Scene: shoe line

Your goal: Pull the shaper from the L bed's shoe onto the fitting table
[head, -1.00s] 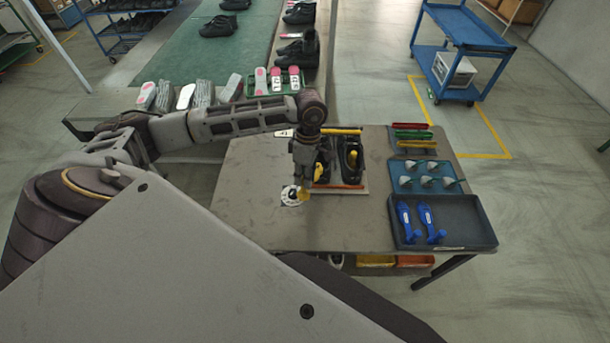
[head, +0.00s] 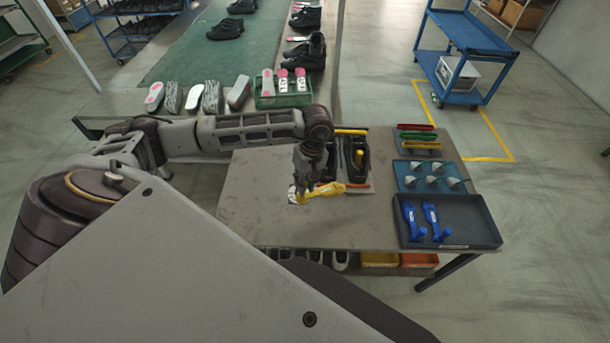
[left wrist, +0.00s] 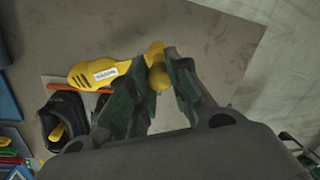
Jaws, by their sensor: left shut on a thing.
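My left gripper (head: 302,190) is shut on the knob end of a yellow shaper (head: 333,189). The shaper lies sideways, its broad end to the right, in front of the shoe beds. In the left wrist view the knob is between the fingertips (left wrist: 160,68) and the shaper body (left wrist: 92,74) extends left. I cannot tell if it touches the fitting table (head: 262,225). The left black shoe (head: 330,165) is mostly hidden behind the gripper. The right black shoe (head: 357,155) has a yellow shaper inside; it also shows in the left wrist view (left wrist: 60,122). My right gripper is out of view.
At right are a dark tray (head: 470,221) with blue tools, a blue tray (head: 405,183) with several green-and-white pieces, and coloured bars (head: 416,137). The front left of the table is clear.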

